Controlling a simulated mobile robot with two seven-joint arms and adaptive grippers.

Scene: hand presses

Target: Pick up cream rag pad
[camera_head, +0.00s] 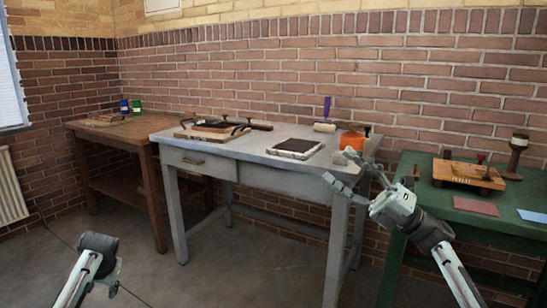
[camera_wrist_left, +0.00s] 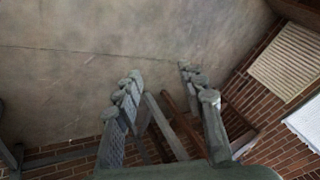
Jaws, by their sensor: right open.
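A small cream patch (camera_head: 340,157) shows at the right end of the grey table, beside my right gripper's fingertips. I cannot tell whether it is the cream rag pad; no other clear pad shows. My right gripper (camera_head: 341,167) is open, with its fingers spread in front of the table's right front corner. They look empty and hide part of the table edge. My left gripper (camera_wrist_left: 158,82) is open and empty in the left wrist view, with bare floor beyond its fingers. In the head view only part of my left arm shows, low at the left.
The grey table (camera_head: 255,160) carries a black slab in a pale frame (camera_head: 297,148), a cream roller (camera_head: 324,127), an orange container (camera_head: 352,140) and a wooden press (camera_head: 212,130). A green table (camera_head: 412,172) stands right, a brown table (camera_head: 110,131) left. The floor in front is clear.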

